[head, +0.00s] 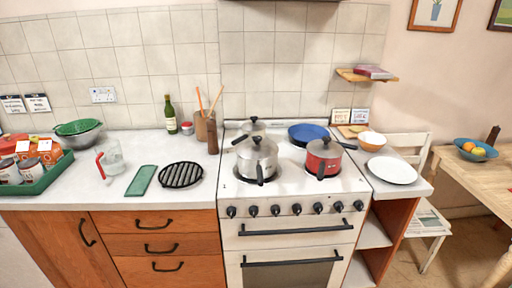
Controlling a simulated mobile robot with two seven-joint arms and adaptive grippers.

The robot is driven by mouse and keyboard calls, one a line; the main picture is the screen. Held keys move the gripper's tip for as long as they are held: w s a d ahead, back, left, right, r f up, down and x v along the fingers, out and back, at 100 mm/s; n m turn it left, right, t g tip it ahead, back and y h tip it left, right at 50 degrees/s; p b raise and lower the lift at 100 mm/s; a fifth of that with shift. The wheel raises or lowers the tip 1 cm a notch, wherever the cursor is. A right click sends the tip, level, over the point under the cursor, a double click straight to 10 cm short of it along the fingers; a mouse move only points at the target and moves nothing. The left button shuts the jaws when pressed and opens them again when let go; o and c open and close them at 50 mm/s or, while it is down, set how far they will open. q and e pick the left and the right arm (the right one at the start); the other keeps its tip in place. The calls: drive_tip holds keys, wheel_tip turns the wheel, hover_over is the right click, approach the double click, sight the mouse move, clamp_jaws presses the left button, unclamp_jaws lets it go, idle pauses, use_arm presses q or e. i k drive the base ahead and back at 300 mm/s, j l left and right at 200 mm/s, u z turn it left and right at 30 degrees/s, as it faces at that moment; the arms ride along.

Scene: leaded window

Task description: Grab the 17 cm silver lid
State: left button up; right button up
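A silver pot (258,167) stands on the front left of the white stove, with a silver lid (257,148) on top. A second silver pot stands behind it at the back left, largely hidden, with a silver lid (252,127) showing. A red pot (320,162) at the front right also has a lid (324,146). I cannot tell from the view which lid measures 17 cm. Neither of my grippers is in view.
A blue pan (307,134) is at the stove's back right. On the left counter are a black trivet (180,175), green board (141,181), glass jug (113,158) and bottle (170,115). A white plate (392,170) lies on the right counter.

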sight(257, 148)
drive_tip(key=i+l, duration=0.15)
drive_tip(key=l, duration=0.25)
drive_tip(key=i+l, duration=0.15)
drive_tip(key=l, duration=0.2)
drive_tip(key=i+l+u, duration=0.1)
drive_tip(key=l, duration=0.3)
drive_tip(key=i, duration=0.05)
